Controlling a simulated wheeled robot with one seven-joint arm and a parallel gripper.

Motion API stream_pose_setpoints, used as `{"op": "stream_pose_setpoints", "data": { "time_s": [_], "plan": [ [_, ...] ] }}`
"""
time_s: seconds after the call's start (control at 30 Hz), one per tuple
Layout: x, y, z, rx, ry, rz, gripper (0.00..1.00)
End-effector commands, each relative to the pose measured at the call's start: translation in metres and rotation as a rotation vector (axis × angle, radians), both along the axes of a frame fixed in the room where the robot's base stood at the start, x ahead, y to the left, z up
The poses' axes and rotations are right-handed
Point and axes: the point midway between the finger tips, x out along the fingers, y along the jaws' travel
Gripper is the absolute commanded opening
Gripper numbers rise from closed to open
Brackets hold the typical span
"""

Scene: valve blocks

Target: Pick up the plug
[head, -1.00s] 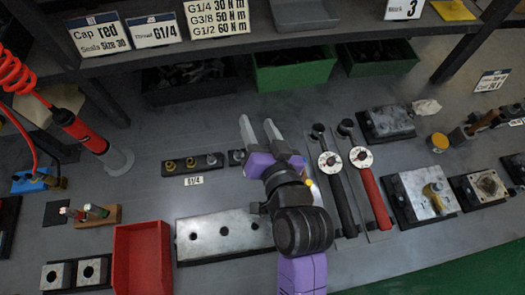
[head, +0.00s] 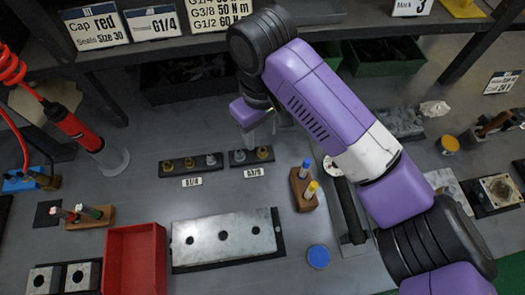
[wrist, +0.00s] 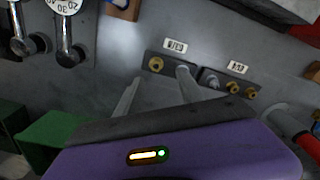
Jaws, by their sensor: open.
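Brass and silver plugs sit in two dark racks. In the head view, the rack labelled G3/8 (head: 252,157) holds a silver plug (head: 239,156) and a brass plug (head: 263,152). The G1/4 rack (head: 191,164) beside it holds several more. Which plug is meant cannot be told. My gripper (head: 251,142) is open, pointing down at the G3/8 rack. In the wrist view, my gripper (wrist: 159,76) has its fingers apart, with the brass plug (wrist: 156,64) showing between the tips. The right finger overlaps the silver plug (wrist: 183,71); contact cannot be told.
A metal block with holes (head: 225,237) and a red bin (head: 134,260) lie nearer. The shelf (head: 160,45) is behind my gripper.

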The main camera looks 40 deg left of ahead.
Motion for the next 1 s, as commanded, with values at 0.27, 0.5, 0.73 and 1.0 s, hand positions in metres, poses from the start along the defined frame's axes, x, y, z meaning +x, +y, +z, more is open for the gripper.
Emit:
{"op": "stream_pose_setpoints", "data": {
  "time_s": [0.27, 0.5, 0.73, 1.0],
  "plan": [
    [0.003, -0.005, -0.021, -0.024, -0.004, 0.0, 0.45],
    [0.006, -0.007, -0.049, -0.024, -0.004, -0.001, 0.45],
    [0.006, -0.006, -0.074, -0.021, -0.005, 0.001, 0.45],
    [0.006, -0.006, -0.076, -0.02, -0.005, 0.001, 0.42]
  ]
}}
